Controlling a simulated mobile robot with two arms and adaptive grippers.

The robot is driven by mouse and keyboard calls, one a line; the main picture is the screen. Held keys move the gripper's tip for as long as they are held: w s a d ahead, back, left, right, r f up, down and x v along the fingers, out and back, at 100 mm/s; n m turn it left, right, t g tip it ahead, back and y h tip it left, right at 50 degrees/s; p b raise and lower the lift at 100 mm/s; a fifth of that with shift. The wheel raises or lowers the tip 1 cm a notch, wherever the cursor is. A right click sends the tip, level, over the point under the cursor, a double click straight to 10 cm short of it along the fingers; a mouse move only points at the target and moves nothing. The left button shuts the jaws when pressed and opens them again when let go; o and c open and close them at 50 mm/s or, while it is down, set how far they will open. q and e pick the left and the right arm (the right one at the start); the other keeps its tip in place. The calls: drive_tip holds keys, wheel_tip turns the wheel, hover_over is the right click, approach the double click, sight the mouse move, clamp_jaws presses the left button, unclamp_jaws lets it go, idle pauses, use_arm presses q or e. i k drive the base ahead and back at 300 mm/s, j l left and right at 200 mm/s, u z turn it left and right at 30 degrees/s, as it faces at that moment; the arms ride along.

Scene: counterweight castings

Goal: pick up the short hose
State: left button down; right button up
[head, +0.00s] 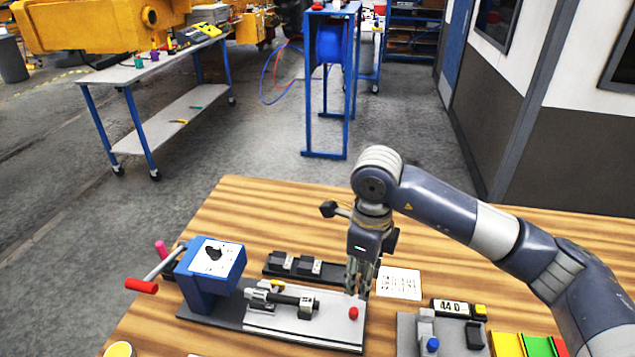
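A short black cylindrical piece (286,298) lies across grey holders on a light plate, left of my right gripper; it may be the short hose, but I cannot tell for sure. My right gripper (357,291) points down over the right part of this plate, near a red knob (353,313). Its fingers are seen close together, and I cannot tell whether they are open or shut. Nothing is clearly seen between them. My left gripper is not in view.
A blue fixture (216,273) with a red-handled crank (142,286) stands at left. A black rack (298,267) and a white card (400,283) lie behind the plate. A grey device (444,334) and coloured trays (525,345) are at front right. The wooden table's (270,215) back is clear.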

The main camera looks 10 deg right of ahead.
sight(307, 304)
drive_tip(key=k, duration=1.5)
